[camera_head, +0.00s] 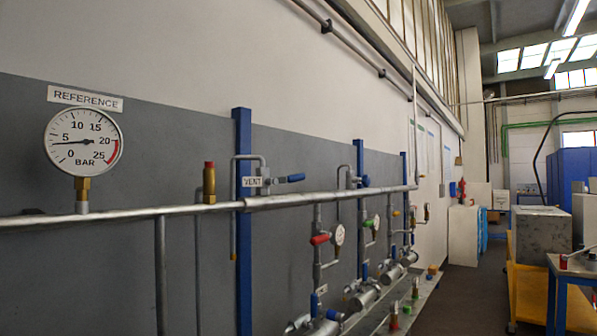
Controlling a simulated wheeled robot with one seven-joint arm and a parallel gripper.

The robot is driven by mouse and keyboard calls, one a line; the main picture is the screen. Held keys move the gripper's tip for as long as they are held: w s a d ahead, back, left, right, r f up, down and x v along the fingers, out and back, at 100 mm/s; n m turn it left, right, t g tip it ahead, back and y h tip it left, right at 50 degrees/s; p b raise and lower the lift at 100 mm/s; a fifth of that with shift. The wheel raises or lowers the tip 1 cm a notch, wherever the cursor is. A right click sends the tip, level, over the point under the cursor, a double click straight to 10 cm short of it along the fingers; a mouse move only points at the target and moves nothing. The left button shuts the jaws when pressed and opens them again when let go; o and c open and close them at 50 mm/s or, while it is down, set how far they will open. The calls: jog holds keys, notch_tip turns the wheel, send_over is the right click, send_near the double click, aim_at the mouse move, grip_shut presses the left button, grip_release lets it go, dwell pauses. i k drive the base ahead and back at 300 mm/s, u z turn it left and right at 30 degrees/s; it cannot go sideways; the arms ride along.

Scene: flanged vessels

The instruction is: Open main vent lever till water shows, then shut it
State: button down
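A blue lever (291,178) sits on a small valve on top of the main pipe, beside a white plate marked VENT (252,182). The lever points right, roughly along the pipe. A thin vent tube (234,212) bends over from the valve and runs down to a brass-coloured end (234,256). No water shows at that end. My gripper is not in view.
A gauge marked REFERENCE (83,141) stands on the main pipe (120,214) at left, its needle near 4 bar. A brass fitting with a red cap (209,182) stands beside it. Vessels with red and green levers line the wall. Floor (452,305) shows at right, beside a yellow cart (530,290).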

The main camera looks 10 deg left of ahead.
aim_at(300, 177)
jog(key=u, duration=0.2)
jog(key=i, duration=0.9)
jog(key=z, duration=0.3)
